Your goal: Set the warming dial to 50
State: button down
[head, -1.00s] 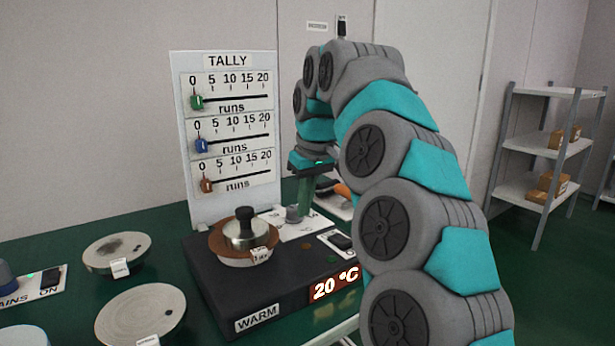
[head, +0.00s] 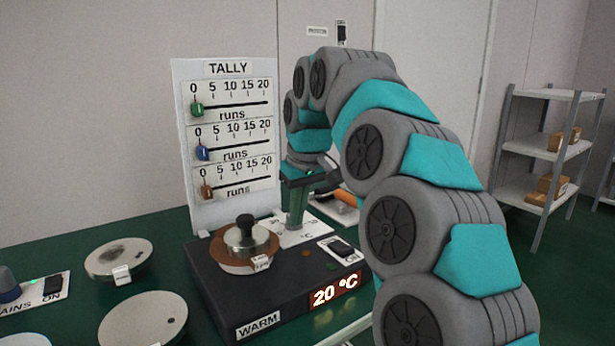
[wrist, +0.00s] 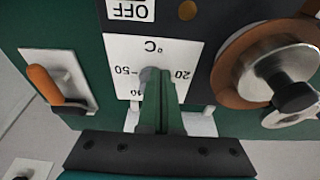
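The warming dial is a small grey knob (wrist: 149,75) on a white plate (wrist: 120,48) marked °C, with 20 on the right and 50 on the left in the wrist view. My gripper (wrist: 162,80) has its green fingers close together, with nothing visible between them. The fingertips are right at the knob and cover part of it; contact and the dial's pointer cannot be made out. The red display (head: 335,290) reads 20 °C.
A pot-like metal piece with a black knob (head: 245,222) sits in a brown ring on the warmer, close to the dial. An on/off switch (head: 342,247) is in front of the dial. The tally board (head: 190,100) stands behind. An orange-handled switch (wrist: 45,82) lies beside the dial plate.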

dwell(0.3)
jog(key=shift+s, duration=0.35)
